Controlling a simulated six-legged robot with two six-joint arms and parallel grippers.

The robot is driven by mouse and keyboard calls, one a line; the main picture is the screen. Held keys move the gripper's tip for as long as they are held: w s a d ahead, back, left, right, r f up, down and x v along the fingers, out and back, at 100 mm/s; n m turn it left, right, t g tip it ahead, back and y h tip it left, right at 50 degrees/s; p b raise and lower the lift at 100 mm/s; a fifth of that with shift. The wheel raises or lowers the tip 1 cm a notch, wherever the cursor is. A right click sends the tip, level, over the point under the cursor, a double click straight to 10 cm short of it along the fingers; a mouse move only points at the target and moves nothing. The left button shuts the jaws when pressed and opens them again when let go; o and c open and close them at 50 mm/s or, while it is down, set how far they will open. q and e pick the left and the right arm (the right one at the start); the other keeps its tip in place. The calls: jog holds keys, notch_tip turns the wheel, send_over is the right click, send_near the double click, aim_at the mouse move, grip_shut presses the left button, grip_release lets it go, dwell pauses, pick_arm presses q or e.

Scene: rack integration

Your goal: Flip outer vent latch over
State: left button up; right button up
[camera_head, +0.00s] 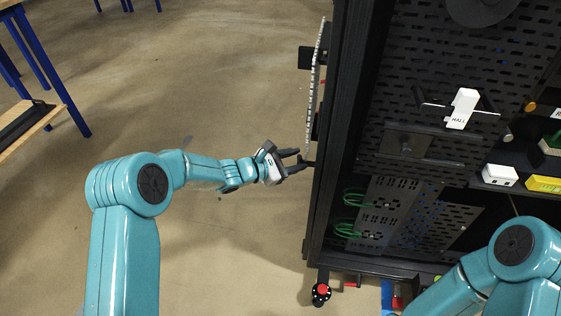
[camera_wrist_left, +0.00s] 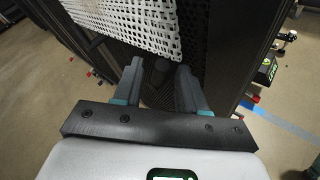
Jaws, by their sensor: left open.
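My left gripper (camera_head: 303,159) is open beside the left side of the black rack (camera_head: 341,100), its fingers pointing right at the rack. In the left wrist view the two fingers of my left gripper (camera_wrist_left: 159,68) are apart. A dark rounded part (camera_wrist_left: 161,70) shows between or just beyond them; I cannot tell whether it is the vent latch or whether the fingers touch it. A light perforated vent panel (camera_wrist_left: 135,22) lies just above the fingers in that view. The panel (camera_head: 314,85) shows nearly edge-on in the head view. My right gripper is out of view.
Inside the rack are perforated black plates (camera_head: 450,60), a white block marked HALL (camera_head: 463,108) and green cable loops (camera_head: 352,197). A red-topped caster (camera_head: 321,293) stands at the rack's foot. Blue-legged tables (camera_head: 45,60) stand at far left. The floor between is clear.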

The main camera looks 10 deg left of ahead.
pick_arm(q)
jog(key=p+v, duration=0.2)
jog(key=v, duration=1.4)
jog(key=shift+p, duration=0.3)
jog(key=shift+r, duration=0.1)
